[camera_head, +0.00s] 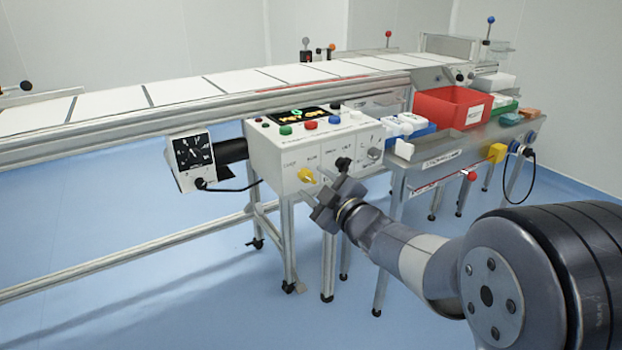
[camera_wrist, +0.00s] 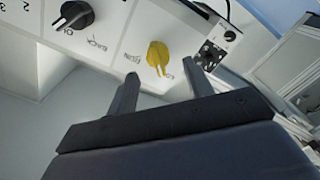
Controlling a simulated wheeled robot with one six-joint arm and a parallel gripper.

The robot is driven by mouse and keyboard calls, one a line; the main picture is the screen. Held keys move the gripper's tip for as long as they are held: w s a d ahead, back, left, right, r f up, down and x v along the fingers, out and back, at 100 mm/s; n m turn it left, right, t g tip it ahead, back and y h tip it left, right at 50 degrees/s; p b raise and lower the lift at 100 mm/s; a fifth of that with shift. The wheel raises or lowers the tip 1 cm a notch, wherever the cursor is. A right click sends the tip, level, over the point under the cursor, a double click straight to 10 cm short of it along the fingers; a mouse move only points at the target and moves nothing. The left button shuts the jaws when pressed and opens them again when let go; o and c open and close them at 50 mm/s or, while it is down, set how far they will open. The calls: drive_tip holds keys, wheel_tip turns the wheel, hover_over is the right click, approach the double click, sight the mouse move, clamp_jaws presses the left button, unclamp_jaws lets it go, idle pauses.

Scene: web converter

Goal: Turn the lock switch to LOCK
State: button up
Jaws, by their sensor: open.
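A yellow rotary knob (camera_head: 307,176) sits on the front of the white control box (camera_head: 272,154), on the left of my gripper. In the wrist view the yellow knob (camera_wrist: 158,54) lies ahead between the fingertips, with its grip bar near vertical in the picture. Printed labels flank it, but I cannot read LOCK clearly. A black knob (camera_head: 343,164) sits on the same panel to the right; it also shows in the wrist view (camera_wrist: 74,16). My gripper (camera_head: 316,182) is open, its fingers pointing at the panel. In the wrist view my gripper (camera_wrist: 160,70) holds nothing; contact with the knob cannot be told.
A conveyor (camera_head: 215,86) runs above and behind the box. A dial gauge unit (camera_head: 191,158) hangs at left. The steel table (camera_head: 445,165) at right carries a red bin (camera_head: 440,108). Coloured buttons sit on the box top. Open floor lies in front.

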sight(306, 176)
drive_tip(key=p+v, duration=0.1)
drive_tip(key=v, duration=0.7)
drive_tip(key=shift+p, duration=0.4)
drive_tip(key=b+x, duration=0.2)
drive_tip(key=x, duration=0.7)
drive_tip(key=shift+w+a+b, duration=0.1)
drive_tip(key=shift+w+b, duration=0.05)
drive_tip(key=shift+b, duration=0.15)
drive_tip(key=shift+w+a, duration=0.4)
drive_tip(key=shift+w, duration=0.2)
drive_tip(key=shift+s+d, duration=0.1)
